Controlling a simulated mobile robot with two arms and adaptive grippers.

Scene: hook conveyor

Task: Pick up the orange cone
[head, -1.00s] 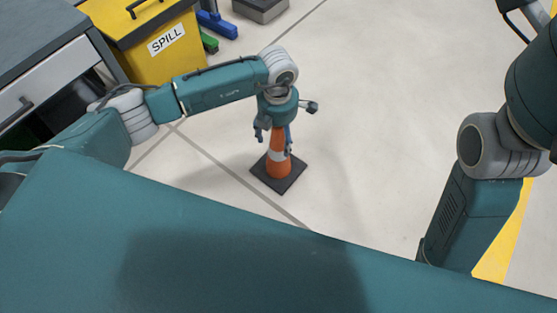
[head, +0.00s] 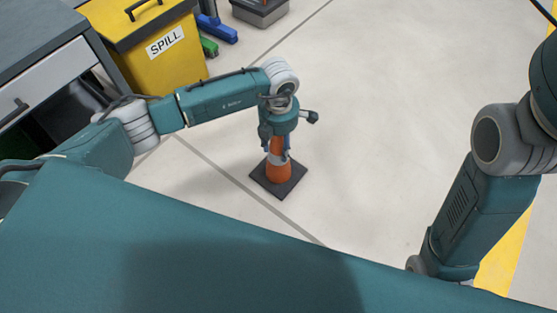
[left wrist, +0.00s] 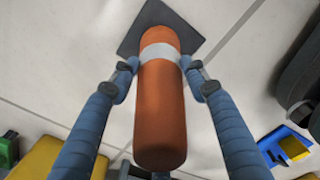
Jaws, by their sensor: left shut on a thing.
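The orange cone (head: 278,172) has a white band and a square dark base. It stands upright in the head view, and its base looks to be on or just over the floor; I cannot tell which. My left gripper (head: 277,146) comes down over it from above and is shut on its upper part. In the left wrist view the cone (left wrist: 160,110) lies between the two blue fingers of the left gripper (left wrist: 160,72), whose tips meet its sides near the white band. My right arm is at the right of the head view, but its gripper is out of view.
A yellow SPILL bin (head: 160,50) stands at the upper left beside a grey cabinet (head: 50,60). A blue broom head (head: 217,29), a green brush (head: 209,46) and a grey box (head: 262,11) are behind. Yellow floor marking (head: 508,250) runs at the right. The floor right of the cone is clear.

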